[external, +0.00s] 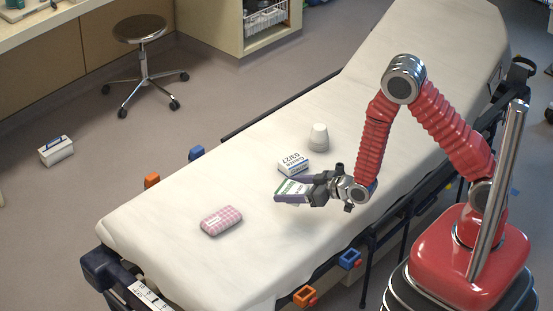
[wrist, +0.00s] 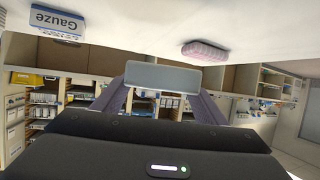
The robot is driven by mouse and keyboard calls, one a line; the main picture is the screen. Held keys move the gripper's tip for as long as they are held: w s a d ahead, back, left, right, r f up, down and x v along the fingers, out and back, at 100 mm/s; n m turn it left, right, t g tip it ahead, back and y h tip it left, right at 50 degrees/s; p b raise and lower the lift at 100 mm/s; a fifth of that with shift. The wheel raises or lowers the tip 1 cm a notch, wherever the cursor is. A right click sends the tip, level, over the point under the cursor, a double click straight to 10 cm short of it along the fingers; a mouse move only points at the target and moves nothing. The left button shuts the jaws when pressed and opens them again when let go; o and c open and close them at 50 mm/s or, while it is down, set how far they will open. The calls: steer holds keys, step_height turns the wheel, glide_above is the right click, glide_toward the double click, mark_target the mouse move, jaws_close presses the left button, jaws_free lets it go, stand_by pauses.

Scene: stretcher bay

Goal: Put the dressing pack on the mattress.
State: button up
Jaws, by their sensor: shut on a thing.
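My gripper (external: 297,194) is shut on a small white and green pack (external: 291,188), which I take to be the dressing pack. The pack's plain grey end (wrist: 162,77) shows between the fingers in the wrist view. The pack is over the middle of the white mattress (external: 160,220). In the wrist view, which looks upside down, a gap shows between the pack and the mattress (wrist: 130,30).
A gauze box (external: 294,163) lies just behind the held pack; it also shows in the wrist view (wrist: 57,22). A white cup-like object (external: 318,138) stands beyond it. A pink checked pack (external: 221,221) lies nearer the left end. Clear mattress surrounds these.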

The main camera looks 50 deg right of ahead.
steer(key=a+r+n+g+y, duration=0.1)
steer(key=a+n+g+y, duration=0.2)
steer(key=a, duration=2.6)
steer(key=n+y, duration=0.2)
steer(key=shift+a+n+y, duration=0.35)
steer(key=shift+n+y, duration=0.05)
glide_above(223, 265)
steer(key=shift+f, duration=2.9)
steer(key=shift+f, duration=2.1)
steer(key=o, duration=1.1)
steer(key=shift+f, duration=0.1)
steer(key=shift+c, duration=0.2)
